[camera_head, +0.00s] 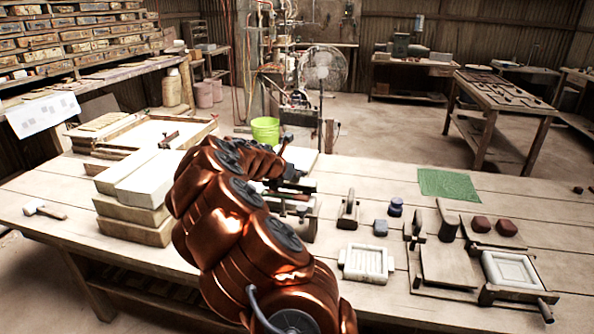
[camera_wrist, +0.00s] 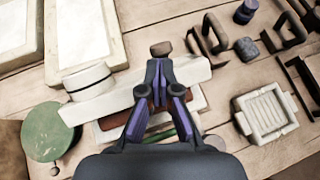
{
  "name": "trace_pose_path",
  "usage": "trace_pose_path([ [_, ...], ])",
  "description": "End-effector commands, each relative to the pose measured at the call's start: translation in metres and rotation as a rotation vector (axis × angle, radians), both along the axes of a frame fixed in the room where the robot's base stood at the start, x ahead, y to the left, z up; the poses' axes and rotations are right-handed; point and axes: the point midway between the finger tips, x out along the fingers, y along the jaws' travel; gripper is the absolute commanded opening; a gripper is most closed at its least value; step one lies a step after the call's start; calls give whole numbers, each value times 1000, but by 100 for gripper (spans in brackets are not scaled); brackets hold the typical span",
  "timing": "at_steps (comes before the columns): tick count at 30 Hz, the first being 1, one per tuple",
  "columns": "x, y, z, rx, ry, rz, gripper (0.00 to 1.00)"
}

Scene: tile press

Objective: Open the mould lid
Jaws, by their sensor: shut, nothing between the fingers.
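My gripper (camera_wrist: 159,68) is shut and empty in the wrist view, over a pale bar-shaped assembly (camera_wrist: 195,72) with a round white drum (camera_wrist: 87,80) at its left and a small brown knob (camera_wrist: 161,48) beyond the fingertips. I cannot tell whether the fingers touch it. In the head view my arm hides part of this assembly (camera_head: 300,213). At the right, a hinged wooden mould has a flat board (camera_head: 448,266) beside a frame holding a pale panel (camera_head: 513,270). I cannot tell which part is the mould lid.
A pale ribbed tray (camera_head: 366,263), a blue block (camera_head: 380,228), a blue jar (camera_head: 396,206) and a handled tool (camera_head: 348,211) stand between my arm and the wooden mould. A green mat (camera_head: 449,184) lies behind. Stacked slabs (camera_head: 133,219) and a hammer (camera_head: 44,209) are at left.

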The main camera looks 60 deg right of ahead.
Motion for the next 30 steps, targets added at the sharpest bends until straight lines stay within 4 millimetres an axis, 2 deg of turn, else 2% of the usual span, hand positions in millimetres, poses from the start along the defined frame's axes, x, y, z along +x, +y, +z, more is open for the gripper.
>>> trace_pose_path([
  [9, 1, -12, 0, -1, -1, 2, 0],
  [30, 7, -9, 1, 14, 3, 10, 0],
])
